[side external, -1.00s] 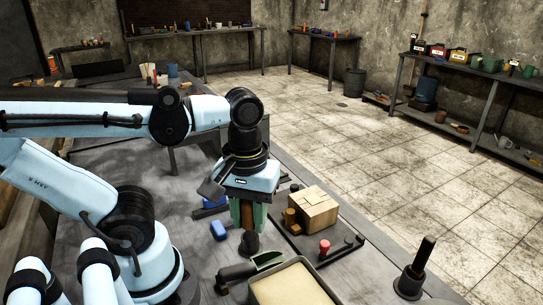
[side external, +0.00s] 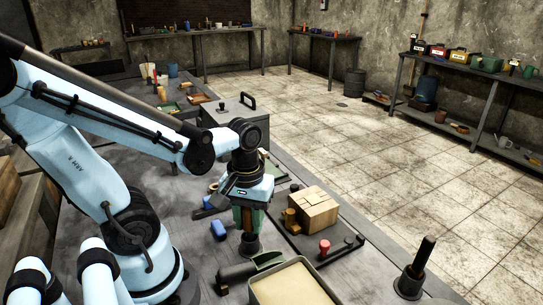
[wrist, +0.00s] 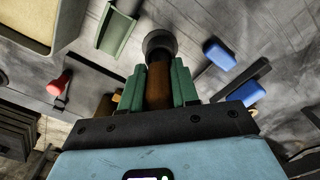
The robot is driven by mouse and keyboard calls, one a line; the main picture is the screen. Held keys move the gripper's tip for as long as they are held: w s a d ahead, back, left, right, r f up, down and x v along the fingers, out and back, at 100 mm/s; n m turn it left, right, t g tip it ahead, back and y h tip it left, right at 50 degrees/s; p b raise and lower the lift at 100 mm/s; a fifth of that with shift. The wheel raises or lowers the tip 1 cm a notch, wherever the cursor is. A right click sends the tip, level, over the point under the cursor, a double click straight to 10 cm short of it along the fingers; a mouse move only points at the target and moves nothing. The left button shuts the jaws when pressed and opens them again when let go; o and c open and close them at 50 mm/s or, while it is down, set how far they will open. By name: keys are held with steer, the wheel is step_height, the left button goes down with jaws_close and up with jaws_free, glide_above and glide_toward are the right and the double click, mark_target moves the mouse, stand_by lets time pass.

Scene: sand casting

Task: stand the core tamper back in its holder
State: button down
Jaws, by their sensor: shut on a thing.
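The core tamper, a brown wooden handle (wrist: 160,84) with a dark round foot (side external: 249,244), stands upright on the bench in the side view. My gripper (side external: 249,220) points straight down over it, with its green fingers shut on the handle. In the wrist view the fingers press the wood from both sides, and a dark round end (wrist: 160,43) shows beyond them. The foot seems to touch the bench. A dark stand-like piece (side external: 411,282) with an upright post is at front right; I cannot tell whether it is the holder.
A sand-filled tray (side external: 293,287) and a green trough (side external: 267,261) lie in front of my gripper. A wooden block (side external: 314,210) and a red-knobbed tool (side external: 324,248) are to the right. A blue block (side external: 218,230) is close on the left.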

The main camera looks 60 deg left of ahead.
steer(key=shift+f, duration=0.4)
steer(key=shift+f, duration=0.15)
steer(key=c, duration=0.8)
jaws_free()
steer(key=shift+c, duration=0.2)
steer(key=shift+r, duration=6.05)
steer(key=w+d+f+m+t, duration=0.3)
steer(key=w+m+t, duration=0.4)
steer(key=w+m, duration=0.1)
steer(key=shift+d+m, duration=0.25)
steer(key=shift+m, duration=0.25)
